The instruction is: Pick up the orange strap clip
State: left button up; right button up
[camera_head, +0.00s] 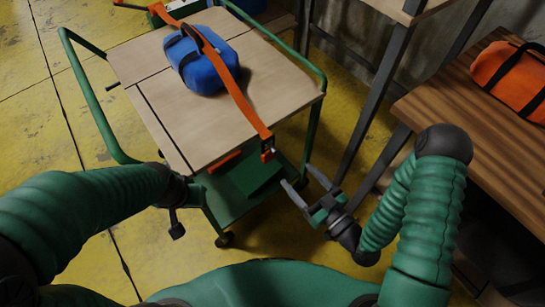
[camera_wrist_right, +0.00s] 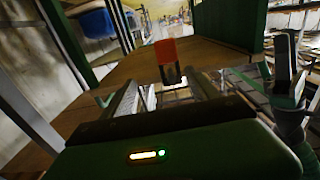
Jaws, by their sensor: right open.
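An orange strap (camera_head: 236,88) runs over the blue bundle on the cart and hangs over the cart top's near right corner. Its clip (camera_head: 267,150), orange with a dark metal end, hangs just below that edge. My right gripper (camera_head: 306,184) is open and empty, below and right of the clip, with its fingers pointing up toward the cart. In the right wrist view the orange clip (camera_wrist_right: 167,56) shows straight ahead, beyond the open fingers (camera_wrist_right: 165,88) and apart from them. My left gripper (camera_head: 176,205) is by the cart's near left corner; its fingers are not clear.
The green cart has a wooden top (camera_head: 150,75) and green side rails (camera_head: 95,105). Another orange piece (camera_head: 225,161) lies under the top's near edge. A wooden bench (camera_head: 470,130) with an orange bag (camera_head: 512,78) stands at the right. Dark table legs (camera_head: 375,90) rise beside the cart.

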aim_at(270, 154)
jog(key=b+x, duration=0.1)
jog(key=x, duration=0.2)
jog(key=a+b+x, duration=0.1)
jog(key=b+x, duration=0.1)
jog(key=x, duration=0.2)
jog(key=s+b+x, duration=0.1)
jog(key=x, duration=0.2)
jog(key=shift+w+a+f, duration=0.1)
jog(key=shift+w+a, duration=0.15)
jog(key=shift+a, duration=0.2)
jog(key=b+x, duration=0.2)
jog(key=x, duration=0.2)
jog(key=shift+w+d, duration=0.1)
jog(key=shift+w, duration=0.1)
jog(key=shift+w+a, duration=0.2)
jog(key=shift+w, duration=0.05)
jog(key=shift+a, duration=0.3)
jog(key=shift+d, duration=0.2)
jog(key=c, duration=1.1)
jog(key=shift+a, duration=0.1)
grip_shut()
